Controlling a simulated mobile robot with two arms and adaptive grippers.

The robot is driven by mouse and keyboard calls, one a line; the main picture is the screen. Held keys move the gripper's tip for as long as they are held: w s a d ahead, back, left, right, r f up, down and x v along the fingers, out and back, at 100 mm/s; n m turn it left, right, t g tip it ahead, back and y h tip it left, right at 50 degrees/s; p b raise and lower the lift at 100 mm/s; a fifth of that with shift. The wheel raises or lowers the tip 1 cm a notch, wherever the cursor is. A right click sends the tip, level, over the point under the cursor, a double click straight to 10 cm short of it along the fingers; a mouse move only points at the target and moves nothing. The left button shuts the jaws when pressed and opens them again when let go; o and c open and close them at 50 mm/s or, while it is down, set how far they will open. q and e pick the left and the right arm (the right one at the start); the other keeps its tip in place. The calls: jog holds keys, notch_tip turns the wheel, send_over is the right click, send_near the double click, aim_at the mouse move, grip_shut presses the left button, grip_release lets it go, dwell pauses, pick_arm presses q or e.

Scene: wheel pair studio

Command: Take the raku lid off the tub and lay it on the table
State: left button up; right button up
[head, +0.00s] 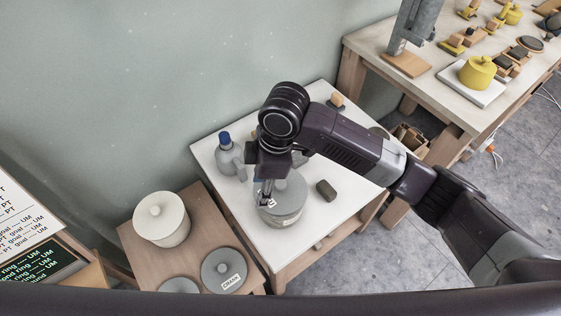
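A grey round tub (287,218) with a grey lid (291,191) on it stands on the white table. A small white label shows on the lid beside the fingers, but I cannot read it. My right gripper (267,193) comes in from the right and points down over the left part of the lid. Its wrist hides the back of the lid, including any knob. I cannot tell whether the fingers are open or shut, or touch the lid. My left gripper is not in view.
The white table (325,237) also bears a grey bottle with a blue cap (228,155) and a dark block (326,190). A lower wooden table (203,211) holds a cream lidded pot (161,219) and a labelled grey lid (223,270). A yellow pot (477,73) stands far right.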

aim_at(281, 183)
jog(key=w+d+r, duration=0.1)
jog(key=w+d+r+h, duration=0.1)
jog(key=w+d, duration=0.1)
jog(key=w+d+n+h, duration=0.1)
jog(key=shift+w+d+r, duration=0.3)
jog(key=shift+r, duration=0.1)
jog(key=shift+f+p, duration=0.8)
jog(key=shift+f, duration=3)
jog(key=shift+c, duration=0.6)
grip_shut()
